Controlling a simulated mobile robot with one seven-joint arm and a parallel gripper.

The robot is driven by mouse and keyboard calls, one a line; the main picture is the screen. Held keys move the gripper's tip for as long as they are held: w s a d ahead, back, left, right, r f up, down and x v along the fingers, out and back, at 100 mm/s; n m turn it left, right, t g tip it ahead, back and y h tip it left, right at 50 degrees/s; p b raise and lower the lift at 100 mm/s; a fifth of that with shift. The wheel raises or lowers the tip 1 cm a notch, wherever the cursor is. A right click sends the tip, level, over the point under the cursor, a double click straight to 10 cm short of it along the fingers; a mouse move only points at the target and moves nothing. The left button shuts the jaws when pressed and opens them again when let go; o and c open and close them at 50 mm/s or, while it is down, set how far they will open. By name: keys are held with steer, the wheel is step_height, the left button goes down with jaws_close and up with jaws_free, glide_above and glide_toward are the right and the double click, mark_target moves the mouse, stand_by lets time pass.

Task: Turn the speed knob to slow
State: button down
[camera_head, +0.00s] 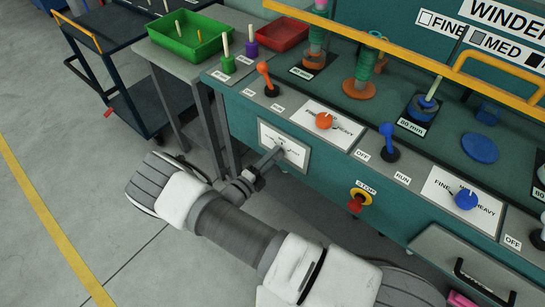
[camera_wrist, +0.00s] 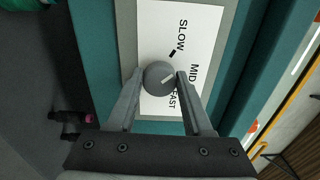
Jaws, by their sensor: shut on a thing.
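The speed knob (camera_wrist: 158,74) is a round grey knob with a short white line on it. It sits on a white plate (camera_wrist: 205,25) marked SLOW, MID and FAST, on the front of the green bench. In the wrist view the white line slants toward the right, on the MID and FAST side, away from SLOW. My gripper (camera_head: 274,156) reaches the plate from the front, and its two fingers are shut on the knob, one on each side. In the head view my gripper hides the knob and part of the lettering on the plate (camera_head: 302,156).
An orange lever (camera_head: 265,76), an orange knob (camera_head: 324,120), a blue lever (camera_head: 388,142) and a blue knob (camera_head: 466,199) stand on the panel nearby. A red stop button (camera_head: 356,203) sits low on the front. A drawer handle (camera_head: 484,281) sticks out at the lower right.

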steer(key=shift+f+n, duration=0.1)
steer(key=shift+n, duration=1.5)
steer(key=shift+c, duration=1.5)
jaws_free()
steer(key=shift+s, duration=0.1)
steer(key=p+v, duration=0.1)
steer(key=v, duration=1.6)
steer(key=shift+p, duration=0.35)
steer(key=shift+s+a, duration=0.1)
